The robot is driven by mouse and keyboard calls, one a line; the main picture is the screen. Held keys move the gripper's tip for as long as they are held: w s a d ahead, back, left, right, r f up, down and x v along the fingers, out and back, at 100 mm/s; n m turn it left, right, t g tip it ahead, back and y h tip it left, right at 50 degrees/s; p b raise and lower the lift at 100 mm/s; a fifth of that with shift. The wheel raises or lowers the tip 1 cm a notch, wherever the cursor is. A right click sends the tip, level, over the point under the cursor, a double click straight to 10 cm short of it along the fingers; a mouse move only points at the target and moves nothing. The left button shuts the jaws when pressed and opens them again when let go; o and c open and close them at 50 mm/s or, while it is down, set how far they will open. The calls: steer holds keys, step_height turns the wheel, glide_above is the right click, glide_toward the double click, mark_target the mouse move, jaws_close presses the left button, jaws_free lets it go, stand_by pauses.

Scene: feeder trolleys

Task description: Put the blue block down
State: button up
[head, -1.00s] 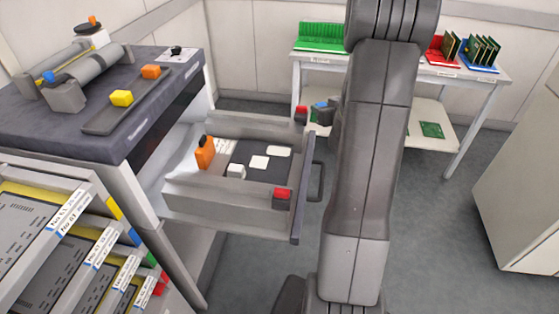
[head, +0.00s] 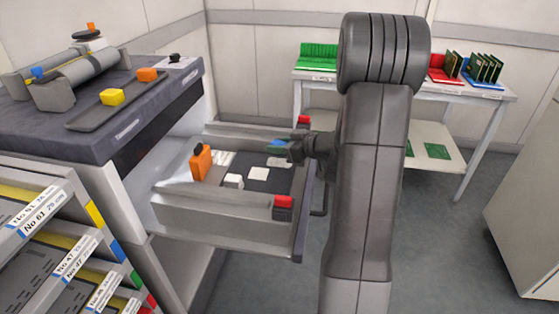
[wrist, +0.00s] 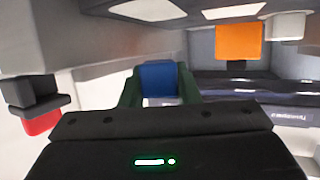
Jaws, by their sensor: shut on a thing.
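The blue block (wrist: 158,78) is held between the two fingers of my gripper (wrist: 160,88) in the wrist view. In the head view my gripper (head: 284,150) shows small at the right end of the open drawer (head: 215,221), and the blue block (head: 277,145) shows at its tip. The block appears over the far right part of the drawer. My arm hides part of the drawer's right side. How high the block is above the drawer floor I cannot tell.
The drawer holds an orange item (head: 200,164), a white block (head: 233,181) and white cards (head: 258,173). A yellow block (head: 112,97) and an orange block (head: 147,74) lie on a tray above. A table (head: 470,87) stands behind.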

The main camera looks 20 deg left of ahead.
mark_target(281, 163)
steer(key=shift+f+b, duration=0.45)
steer(key=shift+f, duration=1.5)
steer(key=shift+f, duration=0.15)
steer(key=o, duration=1)
steer(key=shift+d+r, duration=0.3)
steer(key=p+v, duration=0.2)
steer(key=v, duration=0.9)
steer(key=shift+s+d, duration=0.1)
steer(key=shift+d, duration=0.05)
